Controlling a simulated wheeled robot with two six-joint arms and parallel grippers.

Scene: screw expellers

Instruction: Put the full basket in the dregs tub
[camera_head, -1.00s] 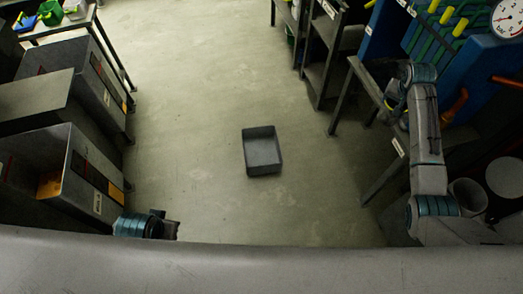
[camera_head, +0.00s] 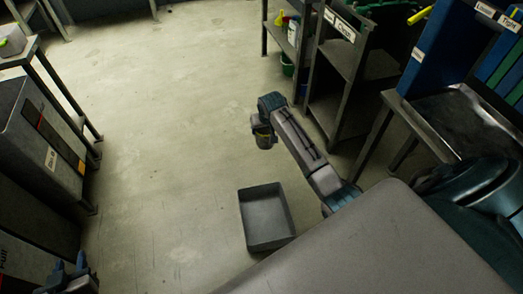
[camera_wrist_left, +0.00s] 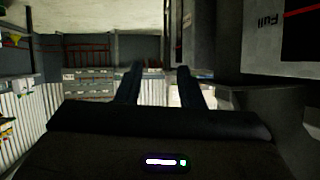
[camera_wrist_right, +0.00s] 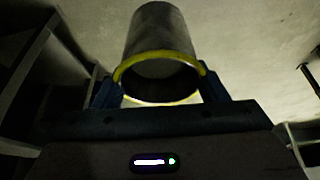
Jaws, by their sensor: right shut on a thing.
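The basket (camera_wrist_right: 160,45) is a grey cylinder with a yellow rim in the right wrist view. My right gripper (camera_wrist_right: 158,92) is shut on it at the rim. In the head view my right gripper (camera_head: 260,123) hangs over the floor with the small basket (camera_head: 266,140) below its wrist. I cannot tell what is inside the basket. A grey open tub (camera_head: 247,222), likely the dregs tub, stands on the floor below and nearer than the basket, apart from it. My left gripper (camera_head: 72,268) is at the lower left; its fingers (camera_wrist_left: 159,85) are apart and empty.
Grey machines (camera_head: 45,150) line the left side. A dark shelf (camera_head: 345,75) and a metal bench (camera_head: 455,115) with a blue panel (camera_head: 432,50) stand on the right. Open floor (camera_head: 180,110) lies between them.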

